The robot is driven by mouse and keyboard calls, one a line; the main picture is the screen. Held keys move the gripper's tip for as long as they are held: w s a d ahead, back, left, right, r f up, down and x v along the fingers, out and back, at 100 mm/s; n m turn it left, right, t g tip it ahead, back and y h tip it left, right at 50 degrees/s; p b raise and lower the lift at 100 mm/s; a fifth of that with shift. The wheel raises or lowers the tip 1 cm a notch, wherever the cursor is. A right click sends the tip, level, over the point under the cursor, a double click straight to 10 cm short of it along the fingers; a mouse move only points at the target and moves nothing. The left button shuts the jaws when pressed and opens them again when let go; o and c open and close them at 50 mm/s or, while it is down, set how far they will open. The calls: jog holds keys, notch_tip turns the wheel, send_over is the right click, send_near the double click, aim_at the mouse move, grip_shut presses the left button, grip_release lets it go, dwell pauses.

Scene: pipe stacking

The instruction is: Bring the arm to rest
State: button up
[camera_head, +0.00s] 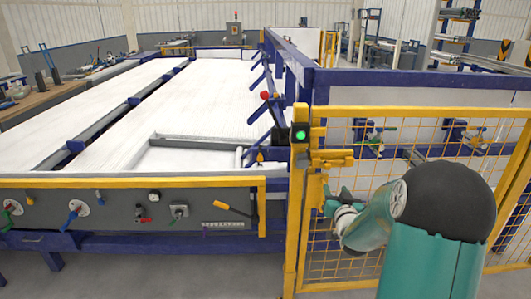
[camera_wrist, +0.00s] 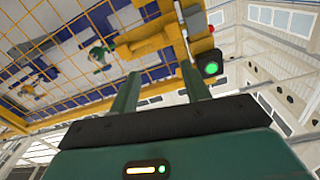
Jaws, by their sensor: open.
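My gripper (camera_head: 338,201) is in front of the yellow mesh gate in the head view, close to the gate's left post. My teal arm reaches toward it from the lower right. In the wrist view my gripper (camera_wrist: 157,78) shows two green fingers spread apart with nothing between them. The wrist view is tilted. I cannot tell the exact gap between my fingertips and the gate.
The yellow mesh gate (camera_head: 333,236) stands ahead, with a yellow latch (camera_head: 331,158) and a box with a lit green light (camera_head: 300,135). A control panel (camera_head: 120,210) with several knobs and valves fronts the long white table (camera_head: 210,95). Grey floor is free in front.

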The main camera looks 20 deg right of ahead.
jog(key=shift+a, duration=0.1)
jog(key=s+a+r+n+g+y, duration=0.1)
jog(key=s+a+r+g, duration=0.25)
jog(key=a, duration=0.35)
jog(key=s+a+r+n+g+y, duration=0.1)
jog(key=s+a+r+n+g, duration=0.2)
jog(key=a, duration=0.5)
jog(key=s+a+g+y, duration=0.1)
jog(key=s+a, duration=0.3)
jog(key=s, duration=0.3)
jog(key=s+a+n+g+y, duration=0.1)
jog(key=s+a+g, duration=0.1)
jog(key=s+a, duration=0.3)
jog(key=s+a+r+g+y, duration=0.1)
jog(key=s+a, duration=0.4)
jog(key=s, duration=0.6)
jog(key=shift+s+g+y, duration=0.25)
jog(key=shift+g+y, duration=0.05)
jog(key=shift+g, duration=0.25)
jog(key=shift+a+r, duration=0.1)
jog(key=shift+c, duration=1.4)
